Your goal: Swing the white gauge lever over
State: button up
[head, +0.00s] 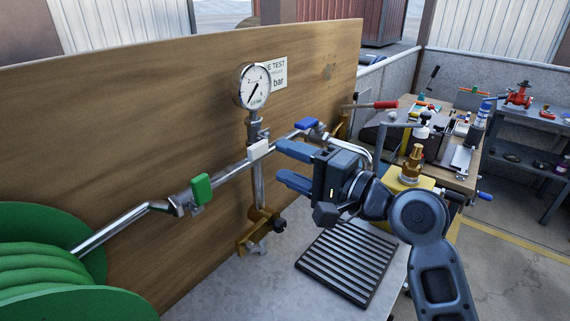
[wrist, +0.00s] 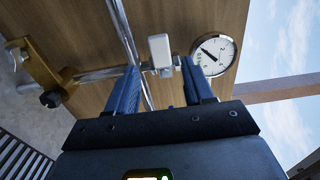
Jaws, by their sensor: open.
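The white gauge lever (head: 259,150) sits on the pipe junction just below the round pressure gauge (head: 254,87), in front of the wooden board. My gripper (head: 280,165) is open and empty, with its blue fingers pointing left toward the lever. In the head view the fingertips are a little right of the lever and look apart from it. In the wrist view the white lever (wrist: 159,49) shows between and beyond the two fingers (wrist: 160,82). The gauge (wrist: 213,54) is partly behind the right finger there.
A green lever (head: 201,189) and a blue lever (head: 306,124) sit on the same pipe, left and right. A brass clamp (head: 262,226) holds the vertical pipe below. A green hose reel (head: 50,260) fills the lower left. A black slatted grate (head: 350,262) lies on the bench.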

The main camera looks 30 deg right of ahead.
aim_at(261, 151)
jog(key=shift+x, duration=2.9)
jog(key=shift+w, duration=0.1)
jog(key=shift+c, duration=0.5)
jog(key=c, duration=0.7)
